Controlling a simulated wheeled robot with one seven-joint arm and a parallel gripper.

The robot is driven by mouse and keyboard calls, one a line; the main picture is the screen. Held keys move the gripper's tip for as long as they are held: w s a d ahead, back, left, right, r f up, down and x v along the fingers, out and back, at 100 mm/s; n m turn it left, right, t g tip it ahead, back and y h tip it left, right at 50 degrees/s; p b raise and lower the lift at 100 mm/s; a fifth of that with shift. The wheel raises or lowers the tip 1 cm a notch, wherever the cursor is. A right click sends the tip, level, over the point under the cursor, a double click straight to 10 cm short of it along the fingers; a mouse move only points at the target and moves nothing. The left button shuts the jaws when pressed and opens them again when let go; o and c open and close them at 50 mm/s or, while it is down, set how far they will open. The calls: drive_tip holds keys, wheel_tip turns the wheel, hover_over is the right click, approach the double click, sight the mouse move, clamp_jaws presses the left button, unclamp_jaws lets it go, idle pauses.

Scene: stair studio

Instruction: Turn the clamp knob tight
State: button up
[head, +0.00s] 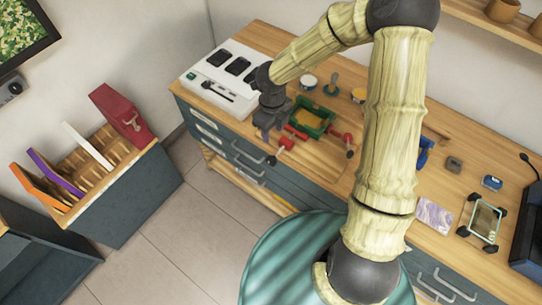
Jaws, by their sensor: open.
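My gripper (265,131) points down over the front edge of the wooden workbench, with its jaws open. Just right of and below its fingertips is a red knob (286,143) at the bench edge, with a dark part beside it. I see no contact between them, but the small picture leaves the exact gap unclear. A red bar (297,131) lies close behind this knob. Another red-ended piece (347,138) stands farther right. Which red part is the clamp knob is hard to tell; the one at the edge is nearest my gripper. My gripper partly hides the bench behind it.
A white panel with black pads (222,78) is at the bench's left end. My arm crosses above the workbench (320,160). Drawers (246,158) line its front. A rack (110,160) stands left; floor between is clear.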

sight(271, 158)
drive_tip(key=shift+w+a+n, duration=0.2)
drive_tip(key=shift+a+n, duration=0.05)
drive_tip(key=shift+n, duration=0.35)
drive_tip(key=shift+f, duration=0.15)
wheel_tip(271, 158, down, 17)
drive_tip(key=shift+f+p, duration=0.1)
drive_tip(key=shift+p, duration=0.3)
drive_tip(key=c, duration=0.8)
